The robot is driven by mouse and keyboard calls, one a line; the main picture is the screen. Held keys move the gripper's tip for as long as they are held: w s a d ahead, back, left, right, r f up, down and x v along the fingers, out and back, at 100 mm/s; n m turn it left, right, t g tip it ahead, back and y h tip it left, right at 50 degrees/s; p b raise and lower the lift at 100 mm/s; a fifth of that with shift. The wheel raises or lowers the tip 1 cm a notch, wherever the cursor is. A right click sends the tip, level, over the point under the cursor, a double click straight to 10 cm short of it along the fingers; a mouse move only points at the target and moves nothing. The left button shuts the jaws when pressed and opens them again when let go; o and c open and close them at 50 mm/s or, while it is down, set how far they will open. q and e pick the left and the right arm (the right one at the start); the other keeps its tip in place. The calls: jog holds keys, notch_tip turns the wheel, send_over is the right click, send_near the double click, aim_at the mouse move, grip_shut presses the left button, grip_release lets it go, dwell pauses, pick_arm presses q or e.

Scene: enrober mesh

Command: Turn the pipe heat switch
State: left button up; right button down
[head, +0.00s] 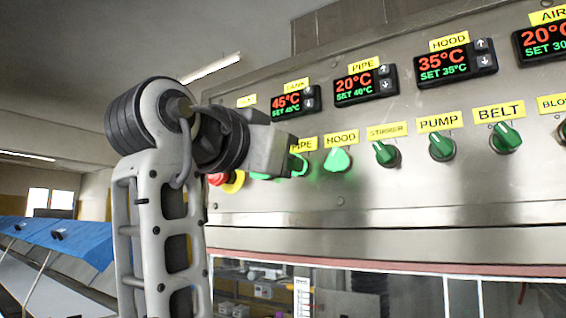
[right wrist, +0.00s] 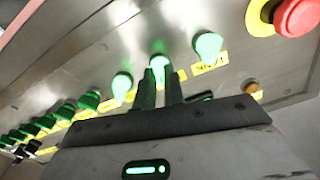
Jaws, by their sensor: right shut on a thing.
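The green pipe switch (head: 299,165) is under the yellow PIPE label (head: 304,143) on the steel control panel, partly hidden by my right gripper (head: 291,168). In the right wrist view, the two dark fingers of my right gripper (right wrist: 160,88) are shut on the pipe switch (right wrist: 158,67), one on each side of its glowing green knob. The PIPE display (head: 361,85) reads 20°C in red and SET 40°C in green. My left gripper is not in view.
A lit green hood switch (head: 338,160) is just right of the pipe switch. A red emergency button (head: 217,179) on a yellow base is to the left. Stirrer (head: 386,153), pump (head: 441,146) and belt (head: 505,137) switches continue rightward. Blue covers (head: 70,240) stand at lower left.

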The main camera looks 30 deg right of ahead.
jog(key=shift+m, duration=1.6)
jog(key=c, duration=1.5)
grip_release()
jog(key=shift+a, duration=0.15)
